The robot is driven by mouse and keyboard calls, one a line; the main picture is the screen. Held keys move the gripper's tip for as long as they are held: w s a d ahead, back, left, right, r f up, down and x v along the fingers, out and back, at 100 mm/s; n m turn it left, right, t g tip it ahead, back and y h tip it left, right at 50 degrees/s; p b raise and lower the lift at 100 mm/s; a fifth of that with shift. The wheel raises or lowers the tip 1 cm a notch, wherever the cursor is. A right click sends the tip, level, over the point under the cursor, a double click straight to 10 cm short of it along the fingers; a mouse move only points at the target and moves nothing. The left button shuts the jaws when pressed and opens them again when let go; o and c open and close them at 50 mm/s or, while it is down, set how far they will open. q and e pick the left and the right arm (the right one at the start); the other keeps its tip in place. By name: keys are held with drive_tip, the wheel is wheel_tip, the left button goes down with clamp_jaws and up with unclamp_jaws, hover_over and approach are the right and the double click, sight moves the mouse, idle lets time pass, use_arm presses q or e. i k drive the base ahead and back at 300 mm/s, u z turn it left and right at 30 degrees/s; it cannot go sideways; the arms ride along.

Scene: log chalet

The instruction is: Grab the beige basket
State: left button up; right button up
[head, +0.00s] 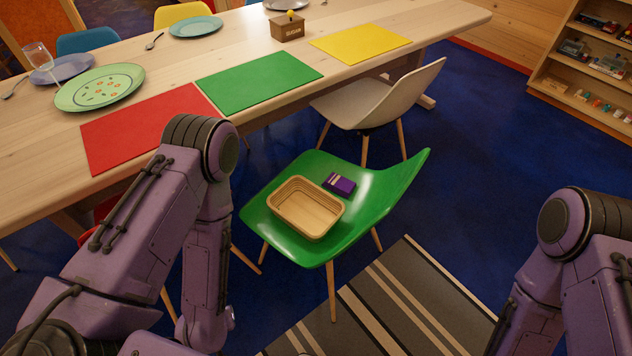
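The beige basket (306,207) is a shallow, empty-looking rectangular tray with ribbed sides. It sits on the seat of the green chair (372,216), near the seat's left side. A small purple box (339,184) lies on the seat just right of the basket's far end, close to it. My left arm comes in at the left and bends down, with its lower end left of the chair. My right arm stands at the lower right edge, well right of the chair. Neither gripper's fingers can be seen, and neither arm touches the basket.
A long wooden table (360,22) runs behind the chair, with red (150,128), green (258,82) and yellow (360,43) mats. A white chair (375,98) stands behind the green chair. A striped rug (395,305) lies in front. A shelf (585,100) stands at the right.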

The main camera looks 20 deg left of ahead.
sight(310, 211)
drive_tip(key=u, duration=0.85)
drive_tip(key=i, duration=0.4)
drive_tip(key=z, duration=0.8)
